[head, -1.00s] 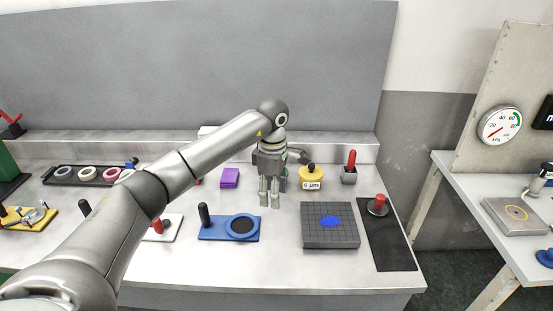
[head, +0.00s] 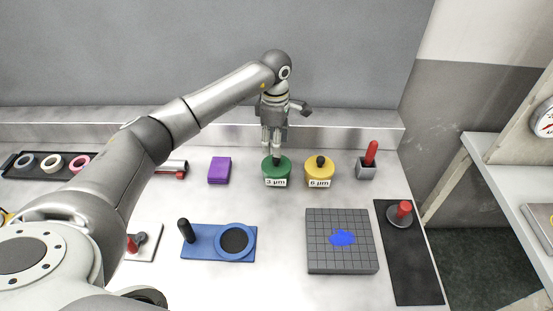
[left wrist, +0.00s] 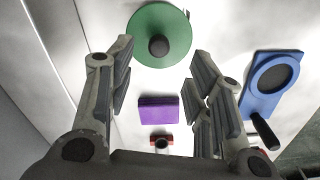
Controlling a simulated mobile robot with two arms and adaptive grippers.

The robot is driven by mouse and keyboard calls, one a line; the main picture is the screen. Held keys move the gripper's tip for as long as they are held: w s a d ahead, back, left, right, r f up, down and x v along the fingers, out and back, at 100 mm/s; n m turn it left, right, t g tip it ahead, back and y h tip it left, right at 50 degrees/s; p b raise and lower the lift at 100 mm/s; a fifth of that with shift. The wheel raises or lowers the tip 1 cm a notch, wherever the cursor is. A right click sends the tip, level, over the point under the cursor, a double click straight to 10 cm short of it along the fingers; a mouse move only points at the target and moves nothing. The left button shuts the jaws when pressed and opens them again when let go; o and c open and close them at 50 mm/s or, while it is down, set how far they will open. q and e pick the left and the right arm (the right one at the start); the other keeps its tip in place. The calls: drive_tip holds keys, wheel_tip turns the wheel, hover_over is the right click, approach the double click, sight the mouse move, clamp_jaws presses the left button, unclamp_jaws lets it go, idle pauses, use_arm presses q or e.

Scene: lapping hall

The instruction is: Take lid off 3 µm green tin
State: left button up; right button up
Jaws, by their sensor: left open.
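The green tin (head: 277,171) is labelled 3 µm and stands upright on the bench, left of the yellow 6 µm tin. Its green lid (left wrist: 160,34) with a dark round knob shows from above in the left wrist view, and the lid is on. My left gripper (head: 271,147) points down just above and behind the tin's knob. Its fingers (left wrist: 163,75) are open and empty in the left wrist view, with the lid beyond the fingertips. I cannot tell whether a finger touches the knob. My right gripper is not in view.
The yellow tin (head: 319,172) stands close on the right, with a red-handled tool in a grey holder (head: 367,168) beyond it. A purple block (head: 219,170) lies to the left. A blue fixture (head: 218,242) and a gridded grey plate (head: 342,260) lie in front, with bare bench between.

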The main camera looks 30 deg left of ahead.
sight(276, 163)
use_arm(q)
drive_tip(key=shift+f, duration=0.8)
drive_tip(key=shift+f+p, duration=0.35)
wheel_tip(276, 163, down, 4)
drive_tip(key=shift+d+r+p, duration=0.15)
drive_tip(key=shift+p, duration=0.65)
drive_tip(key=shift+w+f, duration=0.1)
drive_tip(key=shift+f, duration=0.4)
drive_tip(key=shift+c, duration=1)
drive_tip(key=c, duration=0.7)
clamp_jaws()
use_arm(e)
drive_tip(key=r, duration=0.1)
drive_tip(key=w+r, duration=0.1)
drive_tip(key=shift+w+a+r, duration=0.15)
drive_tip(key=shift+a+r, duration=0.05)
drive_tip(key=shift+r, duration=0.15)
